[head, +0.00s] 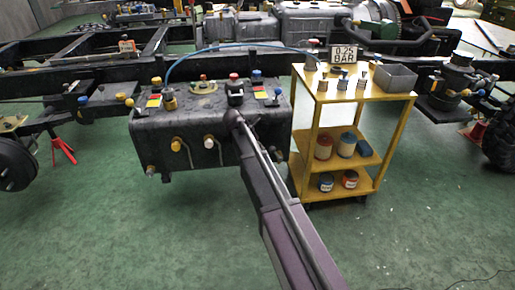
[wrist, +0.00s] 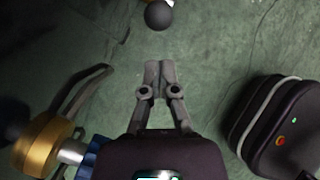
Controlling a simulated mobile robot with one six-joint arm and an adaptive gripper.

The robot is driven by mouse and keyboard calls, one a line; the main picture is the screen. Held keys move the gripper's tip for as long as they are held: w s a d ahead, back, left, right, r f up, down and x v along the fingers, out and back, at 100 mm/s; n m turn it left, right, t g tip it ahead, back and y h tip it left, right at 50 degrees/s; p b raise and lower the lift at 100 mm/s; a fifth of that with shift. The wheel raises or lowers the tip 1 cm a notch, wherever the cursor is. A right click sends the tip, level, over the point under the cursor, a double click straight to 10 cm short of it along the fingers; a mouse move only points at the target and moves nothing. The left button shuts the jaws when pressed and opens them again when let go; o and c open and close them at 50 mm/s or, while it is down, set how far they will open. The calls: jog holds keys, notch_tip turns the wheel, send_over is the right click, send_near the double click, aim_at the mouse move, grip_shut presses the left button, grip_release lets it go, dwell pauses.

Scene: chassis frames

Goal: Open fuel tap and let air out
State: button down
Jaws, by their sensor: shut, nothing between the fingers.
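The dark fuel tank (head: 190,125) sits on the chassis frame in the head view, with several coloured caps, knobs and fittings on top. A yellow knob (head: 176,144) and a white knob (head: 209,141) stick out of its front face. I cannot tell which fitting is the fuel tap. My arm reaches to the tank's front right, and my gripper is not clearly visible there. In the wrist view my gripper (wrist: 157,72) is shut and empty over green floor. A black ball (wrist: 158,15) lies beyond the fingertips, apart from them. A brass-coloured fitting (wrist: 45,140) shows at lower left.
A yellow trolley (head: 338,200) stands right of the tank, close to my arm, carrying small parts, a grey bin (head: 395,78) and a "0.25 BAR" sign (head: 343,54). A blue hose (head: 200,50) arcs over the tank. A red stand (head: 62,147) is at left. The floor in front is clear.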

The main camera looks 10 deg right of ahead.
jog(key=b+x, duration=0.3)
jog(key=x, duration=0.1)
jog(key=shift+d+f, duration=0.1)
jog(key=shift+f, duration=0.1)
dwell(0.3)
jog(key=shift+r, duration=0.15)
jog(key=shift+p, duration=0.35)
